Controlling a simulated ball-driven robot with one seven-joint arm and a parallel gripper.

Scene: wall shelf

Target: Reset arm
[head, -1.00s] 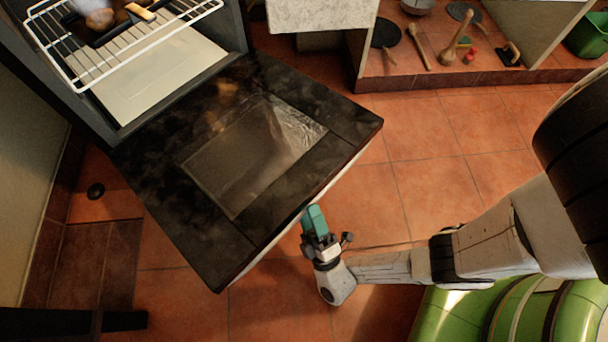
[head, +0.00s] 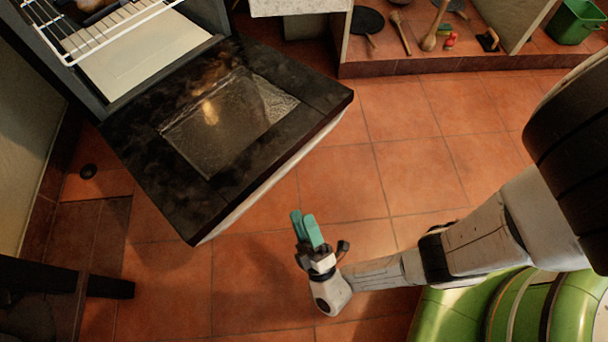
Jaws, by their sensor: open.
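My gripper (head: 304,219) has two teal fingers, apart from each other with nothing between them. It is open and points up and slightly left in the picture. It hangs over the tiled floor, just right of and below the front edge of the open oven door (head: 324,105), with a gap between them. My white and black arm (head: 480,240) reaches in from the right edge.
The oven door is lowered, with a wire rack (head: 97,33) inside the oven at top left. A low shelf (head: 450,66) at top right holds pans, utensils and a green bin (head: 575,22). A dark beam (head: 70,277) lies at lower left. The floor (head: 420,170) between is clear.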

